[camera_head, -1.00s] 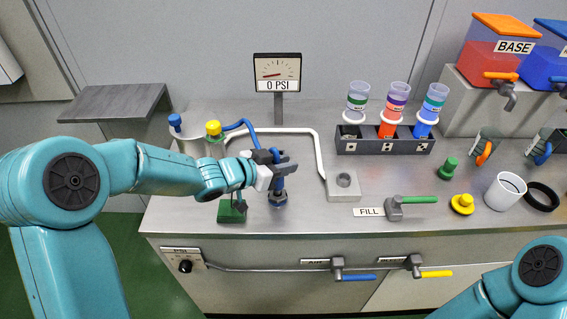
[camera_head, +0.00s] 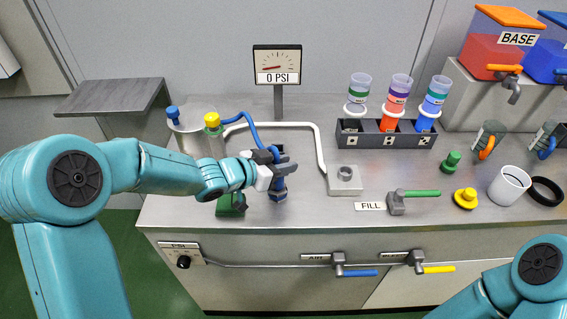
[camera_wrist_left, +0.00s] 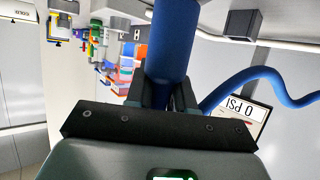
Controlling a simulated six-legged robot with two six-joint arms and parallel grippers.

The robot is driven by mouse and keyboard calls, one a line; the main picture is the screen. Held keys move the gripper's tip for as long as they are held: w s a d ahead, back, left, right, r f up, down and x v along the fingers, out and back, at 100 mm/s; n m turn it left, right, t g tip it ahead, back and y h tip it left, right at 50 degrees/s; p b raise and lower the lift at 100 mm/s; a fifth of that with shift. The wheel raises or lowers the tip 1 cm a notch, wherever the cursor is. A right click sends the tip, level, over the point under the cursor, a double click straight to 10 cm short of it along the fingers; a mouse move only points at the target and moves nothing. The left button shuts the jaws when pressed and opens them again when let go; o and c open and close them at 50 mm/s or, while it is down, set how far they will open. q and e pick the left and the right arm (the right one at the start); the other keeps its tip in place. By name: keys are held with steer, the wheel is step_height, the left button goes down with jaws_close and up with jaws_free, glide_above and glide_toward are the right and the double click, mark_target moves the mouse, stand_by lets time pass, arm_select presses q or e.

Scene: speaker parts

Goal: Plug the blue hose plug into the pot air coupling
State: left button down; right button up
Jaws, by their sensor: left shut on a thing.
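The blue hose plug (camera_head: 278,182) is upright between the fingers of my left gripper (camera_head: 276,165), left of centre on the counter. My left gripper is shut on it. In the left wrist view, the plug is a thick blue cylinder (camera_wrist_left: 174,45) rising from between the dark fingers (camera_wrist_left: 169,95). A blue hose (camera_head: 246,121) curves from the plug toward the pot. The silver pot (camera_head: 186,139) stands at the back left, partly behind my arm. I cannot make out which fitting is the air coupling. My right gripper is out of view.
A gauge (camera_head: 277,65) reads 0 PSI behind the plug. A green block (camera_head: 231,206) sits left of the plug. A grey block with a socket (camera_head: 344,181) and the FILL valve (camera_head: 397,203) lie to the right. A bottle rack (camera_head: 385,135) stands further back.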

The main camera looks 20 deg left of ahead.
arm_select(q)
steer(key=c, duration=0.9)
jaws_free()
steer(key=p+v, duration=0.2)
steer(key=v, duration=1.4)
steer(key=shift+a+p, duration=0.15)
steer(key=shift+p, duration=0.25)
steer(key=shift+s+f, duration=0.1)
steer(key=shift+s, duration=0.05)
